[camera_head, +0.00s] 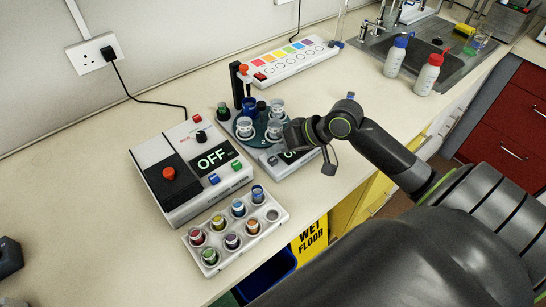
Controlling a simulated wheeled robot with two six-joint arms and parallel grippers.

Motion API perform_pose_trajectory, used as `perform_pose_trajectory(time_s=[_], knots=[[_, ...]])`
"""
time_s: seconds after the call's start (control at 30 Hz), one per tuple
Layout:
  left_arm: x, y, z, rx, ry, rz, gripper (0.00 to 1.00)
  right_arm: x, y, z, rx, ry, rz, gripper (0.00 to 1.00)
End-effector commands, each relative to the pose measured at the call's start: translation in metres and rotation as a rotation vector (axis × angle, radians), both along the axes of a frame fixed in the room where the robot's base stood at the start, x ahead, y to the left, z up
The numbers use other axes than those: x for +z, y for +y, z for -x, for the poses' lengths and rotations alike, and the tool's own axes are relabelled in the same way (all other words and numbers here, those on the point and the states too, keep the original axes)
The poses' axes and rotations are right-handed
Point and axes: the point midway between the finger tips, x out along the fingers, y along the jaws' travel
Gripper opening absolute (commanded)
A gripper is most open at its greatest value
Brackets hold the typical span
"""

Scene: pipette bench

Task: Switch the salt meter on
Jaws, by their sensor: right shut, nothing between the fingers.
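No label reading salt meter is legible. Two devices show the word OFF. The larger is a white and black box (163,153) at left centre, with a display, a red knob (169,173) on a black block, and red, blue and green buttons. The smaller is a pale unit with an OFF display (291,156), beside the round carousel; my right gripper partly hides it. My right gripper (298,135) is shut and empty, over the right side of that smaller unit. Whether it touches anything cannot be told. My left gripper is not identifiable.
A white rack (225,252) with several coloured vials stands in front of the larger box. The carousel (243,134) holds cups. Behind are a strip with coloured squares (290,62), two wash bottles (428,75) and a sink (425,50). The bench at left is mostly clear.

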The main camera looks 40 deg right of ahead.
Motion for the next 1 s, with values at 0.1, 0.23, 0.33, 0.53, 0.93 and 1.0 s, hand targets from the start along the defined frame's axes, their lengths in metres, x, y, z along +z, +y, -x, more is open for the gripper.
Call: perform_pose_trajectory(time_s=[0.1, 0.23, 0.33, 0.53, 0.93, 1.0], knots=[[0.0000, 0.0002, 0.0002, 0.000, 0.000, 0.000, 0.00, 0.0000, 0.0000, 0.0000, 0.000, 0.000, 0.000, 0.00], [0.0000, 0.0002, 0.0002, 0.000, 0.000, 0.000, 0.00, 0.0000, 0.0000, 0.0000, 0.000, 0.000, 0.000, 0.00], [0.0000, 0.0003, 0.0002, 0.000, 0.000, 0.000, 0.00, 0.0000, 0.0000, 0.0000, 0.000, 0.000, 0.000, 0.00], [-0.0001, 0.0003, 0.0003, 0.000, 0.000, 0.000, 0.00, -0.0008, 0.0000, 0.0000, 0.000, 0.000, 0.000, 0.00], [-0.0007, 0.0003, 0.0002, 0.000, 0.000, 0.000, 0.00, -0.0090, 0.0001, 0.0000, 0.000, 0.000, 0.000, 0.00], [-0.0007, 0.0003, 0.0002, 0.000, 0.000, 0.000, 0.00, -0.0089, 0.0000, 0.0001, 0.000, 0.000, 0.000, 0.00]])
